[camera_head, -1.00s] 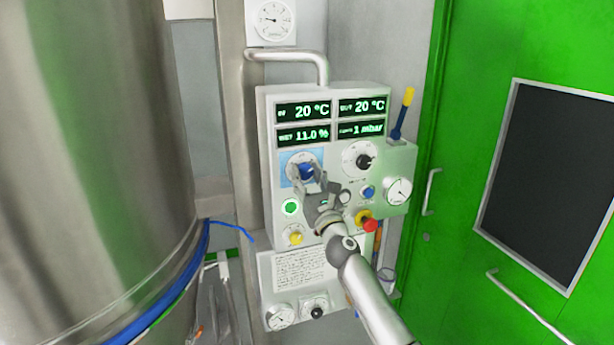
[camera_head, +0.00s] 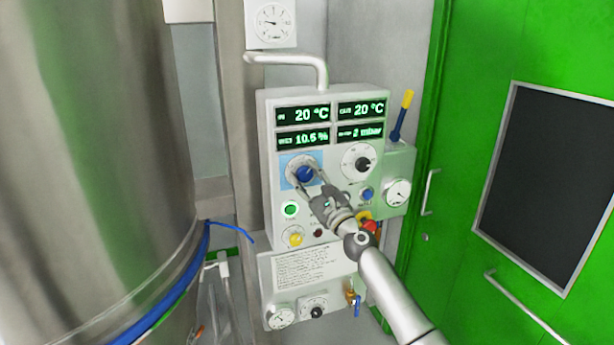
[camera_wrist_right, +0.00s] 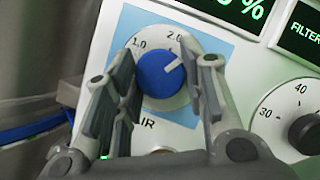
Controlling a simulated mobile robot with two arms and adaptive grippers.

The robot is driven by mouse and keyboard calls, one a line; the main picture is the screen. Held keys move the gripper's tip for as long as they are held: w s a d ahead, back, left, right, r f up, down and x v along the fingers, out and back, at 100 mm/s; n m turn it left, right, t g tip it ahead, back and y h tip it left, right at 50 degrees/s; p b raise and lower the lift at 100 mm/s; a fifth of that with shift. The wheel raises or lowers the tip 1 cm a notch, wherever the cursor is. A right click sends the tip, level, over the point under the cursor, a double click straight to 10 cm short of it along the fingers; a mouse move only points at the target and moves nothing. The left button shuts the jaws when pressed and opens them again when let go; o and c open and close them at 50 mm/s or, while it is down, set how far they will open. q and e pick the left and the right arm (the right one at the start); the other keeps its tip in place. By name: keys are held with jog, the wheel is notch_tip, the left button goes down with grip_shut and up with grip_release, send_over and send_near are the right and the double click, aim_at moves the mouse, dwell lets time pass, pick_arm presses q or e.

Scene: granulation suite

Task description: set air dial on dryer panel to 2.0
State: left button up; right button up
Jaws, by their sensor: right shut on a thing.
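The dryer panel (camera_head: 268,200) is a pale box with green displays at the top. Its air dial (camera_head: 305,174) is a blue knob on a white scale over a light blue square. In the right wrist view the blue knob (camera_wrist_right: 158,82) has a white pointer aimed up and right, a little to the right of the 2.0 numeral; 1.0 is at upper left. My right gripper (camera_head: 306,180) is shut on the knob, one finger on each side; in the wrist view its fingers (camera_wrist_right: 165,92) cover part of the scale. My left gripper is out of view.
A black-pointer dial (camera_head: 361,163) sits right of the air dial. A large steel vessel (camera_head: 90,150) stands left; a green door (camera_head: 465,120) is right.

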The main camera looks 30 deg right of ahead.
jog(key=n+g+y, duration=0.1)
jog(key=n, duration=0.2)
jog(key=n+y+p, duration=0.1)
jog(key=n, duration=0.3)
jog(key=shift+d+g+y, duration=0.1)
jog(key=shift+g+y, duration=0.3)
jog(key=shift+n, duration=0.4)
jog(key=o, duration=1)
jog(key=shift+s, duration=0.15)
jog(key=v, duration=1.1)
jog(key=shift+s, duration=0.4)
